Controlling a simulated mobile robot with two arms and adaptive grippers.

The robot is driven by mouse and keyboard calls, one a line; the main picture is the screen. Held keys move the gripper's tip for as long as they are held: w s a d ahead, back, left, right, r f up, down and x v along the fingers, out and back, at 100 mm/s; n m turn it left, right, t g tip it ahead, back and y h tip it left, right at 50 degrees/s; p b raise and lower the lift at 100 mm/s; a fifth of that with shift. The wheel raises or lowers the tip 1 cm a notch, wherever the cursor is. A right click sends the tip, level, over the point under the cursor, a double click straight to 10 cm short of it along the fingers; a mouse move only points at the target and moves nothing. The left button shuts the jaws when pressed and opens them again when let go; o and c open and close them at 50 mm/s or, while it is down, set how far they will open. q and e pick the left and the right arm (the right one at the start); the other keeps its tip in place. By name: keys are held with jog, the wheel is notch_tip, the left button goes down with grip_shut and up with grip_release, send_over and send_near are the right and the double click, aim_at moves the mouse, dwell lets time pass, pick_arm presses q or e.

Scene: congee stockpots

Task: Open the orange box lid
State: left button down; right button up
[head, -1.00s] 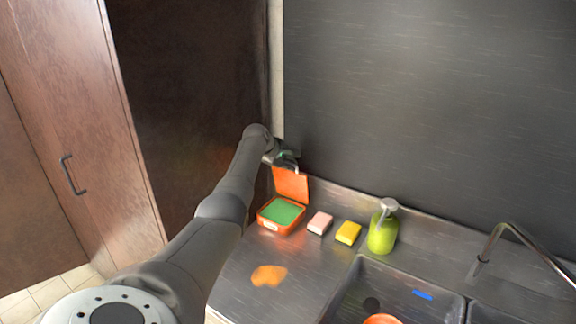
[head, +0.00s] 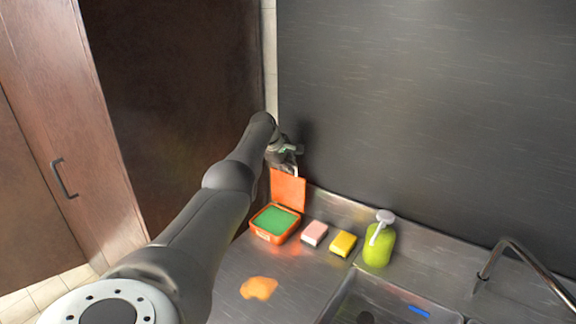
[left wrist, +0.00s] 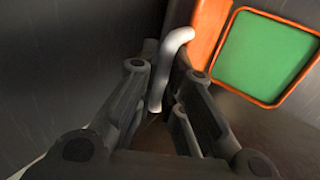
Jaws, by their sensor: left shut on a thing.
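The orange box (head: 264,237) stands on the steel counter near the back wall. Its lid (head: 288,188) stands raised at the back edge, so the green inside (head: 275,219) shows. My left gripper (head: 289,166) is at the top of the lid. In the left wrist view, a grey bent handle (left wrist: 170,60) lies between the fingers of my left gripper (left wrist: 163,80), beside the orange lid (left wrist: 208,30). The gripper is shut on this handle; the exact finger contact is hard to see. The green inside (left wrist: 265,55) also shows there. My right gripper is not in view.
A pink sponge (head: 314,234), a yellow sponge (head: 343,244) and a green soap bottle (head: 378,246) stand right of the box. An orange stain (head: 259,288) lies on the counter in front. A sink (head: 375,297) and a faucet (head: 520,257) are at the right.

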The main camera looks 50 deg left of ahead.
pick_arm(q)
jog(key=shift+s+f, duration=0.1)
jog(key=shift+f, duration=0.05)
jog(key=c, duration=1.5)
grip_release()
jog(key=shift+d, duration=0.1)
jog(key=shift+v, duration=6.15)
